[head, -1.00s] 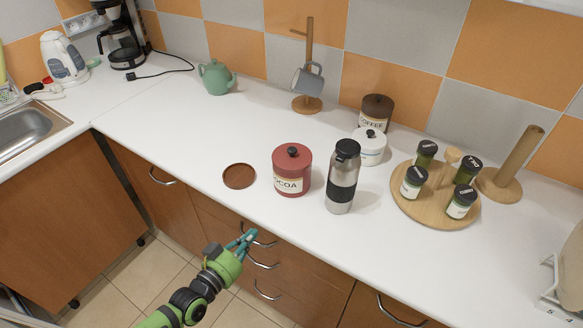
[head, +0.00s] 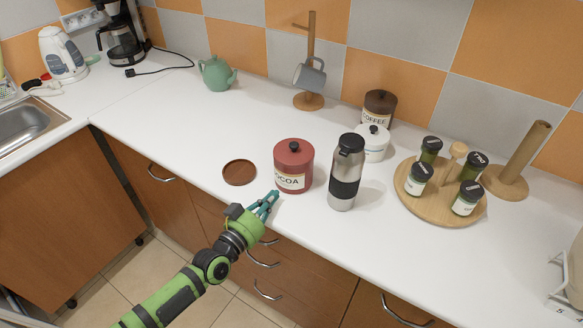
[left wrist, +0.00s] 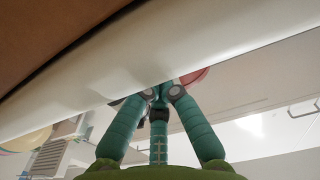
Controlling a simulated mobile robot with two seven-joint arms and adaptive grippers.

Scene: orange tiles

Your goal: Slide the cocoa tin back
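The cocoa tin (head: 294,165) is a red canister with a black-knobbed lid and a "COCOA" label. It stands upright near the counter's front edge, and a small red part of it shows behind my fingertips in the left wrist view (left wrist: 196,75). My left gripper (head: 273,196) has green-teal fingers drawn together with nothing between them. It is at the counter's front edge, in front and slightly left of the tin, and looks apart from it. The fingertips also meet in the left wrist view (left wrist: 160,92). My right gripper is not in view.
A steel flask (head: 345,173) stands close right of the tin, a round brown coaster (head: 239,172) to its left. A white canister (head: 373,143), the coffee tin (head: 378,108) and a spice-jar board (head: 427,205) are farther right. The counter (head: 250,125) behind the tin is clear.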

